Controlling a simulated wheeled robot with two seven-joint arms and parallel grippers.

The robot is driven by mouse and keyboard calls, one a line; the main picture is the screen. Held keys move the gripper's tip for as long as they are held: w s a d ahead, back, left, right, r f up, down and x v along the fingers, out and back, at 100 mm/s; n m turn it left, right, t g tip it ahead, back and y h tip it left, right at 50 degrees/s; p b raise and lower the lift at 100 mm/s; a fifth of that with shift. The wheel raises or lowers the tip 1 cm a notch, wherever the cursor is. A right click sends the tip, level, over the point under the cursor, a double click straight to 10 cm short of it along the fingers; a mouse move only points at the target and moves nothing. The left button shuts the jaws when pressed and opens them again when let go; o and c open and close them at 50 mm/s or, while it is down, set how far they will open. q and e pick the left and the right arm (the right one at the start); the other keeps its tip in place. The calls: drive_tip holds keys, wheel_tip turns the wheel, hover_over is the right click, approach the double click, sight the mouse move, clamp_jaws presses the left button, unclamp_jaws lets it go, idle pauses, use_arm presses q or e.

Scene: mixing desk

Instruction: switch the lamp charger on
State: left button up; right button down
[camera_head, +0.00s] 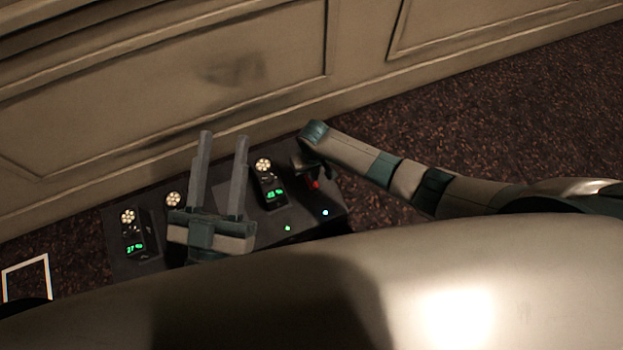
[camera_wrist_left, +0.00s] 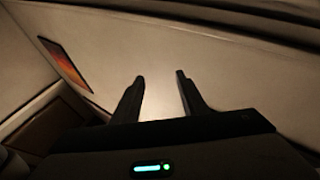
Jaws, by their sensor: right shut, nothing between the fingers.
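The dark desk (camera_head: 270,228) carries several units with round lamp clusters and green readouts. A small red part (camera_head: 315,184) shows at the desk's right end. I cannot tell which is the lamp charger. My right gripper (camera_head: 308,174) is shut and empty, pointing down beside the red part; whether it touches is unclear. My left gripper (camera_head: 224,137) is open and empty above the desk; its spread fingers show in the left wrist view (camera_wrist_left: 160,77).
A green light (camera_head: 288,228) and a bluish light (camera_head: 325,212) glow on the desk's near right part. A panelled wall (camera_head: 170,90) stands behind the desk. Dark carpet (camera_head: 500,130) lies clear to the right. A white frame (camera_head: 27,276) lies at the far left.

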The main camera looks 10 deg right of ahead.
drive_tip(key=shift+r+p, duration=0.5)
use_arm(q)
wheel_tip(320, 180, down, 7)
drive_tip(key=w+g+y, duration=0.1)
drive_tip(key=w+g, duration=0.1)
drive_tip(key=g, duration=0.2)
drive_tip(key=shift+w+a+p, duration=0.2)
drive_tip(key=shift+a+p, duration=0.1)
drive_tip(key=shift+p, duration=0.1)
use_arm(e)
drive_tip(key=shift+r, duration=0.35)
use_arm(q)
drive_tip(key=shift+r, duration=0.15)
